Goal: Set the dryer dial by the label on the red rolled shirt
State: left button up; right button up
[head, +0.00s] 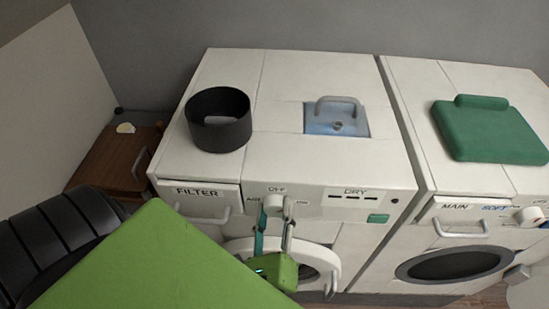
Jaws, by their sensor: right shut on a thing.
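The dryer (285,85) is the white machine in the middle of the head view. Its dial (272,202) is a white knob on the front panel, below the label "OFF", with a partly covered label to its left. My left gripper is not in view.
A black open cylinder (219,137) stands on the dryer top, beside a blue recessed hatch (337,120) with a grey handle. A brown wooden desk (108,160) is at left.

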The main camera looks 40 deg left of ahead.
jog(key=shift+m+b, duration=0.45)
jog(key=shift+m, duration=1.35)
jog(key=o, duration=1.1)
jog(key=v, duration=1.2)
